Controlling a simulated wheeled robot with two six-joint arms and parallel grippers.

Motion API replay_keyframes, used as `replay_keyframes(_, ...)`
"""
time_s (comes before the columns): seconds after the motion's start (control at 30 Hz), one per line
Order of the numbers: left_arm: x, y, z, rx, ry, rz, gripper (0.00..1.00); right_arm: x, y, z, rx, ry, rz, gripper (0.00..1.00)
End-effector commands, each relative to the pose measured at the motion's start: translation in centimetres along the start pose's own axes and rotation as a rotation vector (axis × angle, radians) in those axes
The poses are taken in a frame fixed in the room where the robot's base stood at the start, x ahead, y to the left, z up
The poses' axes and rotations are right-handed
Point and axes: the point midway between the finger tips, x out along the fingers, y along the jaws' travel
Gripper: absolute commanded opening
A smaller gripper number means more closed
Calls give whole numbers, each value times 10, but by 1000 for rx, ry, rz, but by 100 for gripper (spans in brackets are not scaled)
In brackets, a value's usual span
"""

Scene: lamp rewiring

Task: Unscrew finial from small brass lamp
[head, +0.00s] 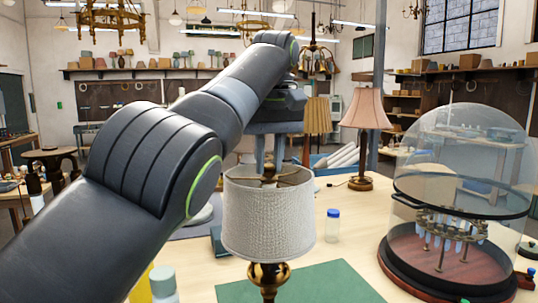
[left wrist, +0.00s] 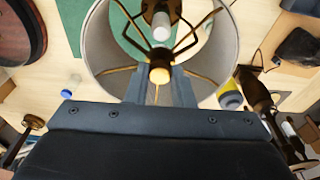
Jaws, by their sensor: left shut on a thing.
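The small brass lamp (head: 268,274) stands upright on a green mat, with a white textured shade (head: 268,222) on top. My left gripper (head: 269,165) reaches down from above to the open top of the shade. In the left wrist view, the brass finial (left wrist: 159,73) sits between the fingertips of my left gripper (left wrist: 161,88), which is shut on it. The finial is above the centre of the shade's wire frame, and a pale bulb (left wrist: 161,30) shows below it. Whether the finial is still on its thread cannot be seen. My right gripper is in neither view.
A glass dome (head: 462,150) on a wooden base stands at the right. A blue-capped bottle (head: 332,228) stands right of the shade. A lamp with a pink shade (head: 366,108) stands behind. The green mat (head: 325,284) has bare space right of the lamp.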

Motion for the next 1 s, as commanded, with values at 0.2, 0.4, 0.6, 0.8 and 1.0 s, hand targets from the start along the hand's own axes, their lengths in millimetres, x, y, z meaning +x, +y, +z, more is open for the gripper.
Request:
replay_keyframes(0.2,-3,1,0,-249,1,-38,0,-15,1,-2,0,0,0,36)
replay_keyframes(0.4,-2,1,0,-378,2,-57,0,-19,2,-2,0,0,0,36)
replay_keyframes(0.6,-1,1,0,-385,2,-58,0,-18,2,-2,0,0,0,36)
replay_keyframes(0.8,-1,1,0,-383,2,-57,42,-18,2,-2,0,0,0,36)
replay_keyframes(1.0,-1,1,0,-382,1,-57,47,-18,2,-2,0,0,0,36)
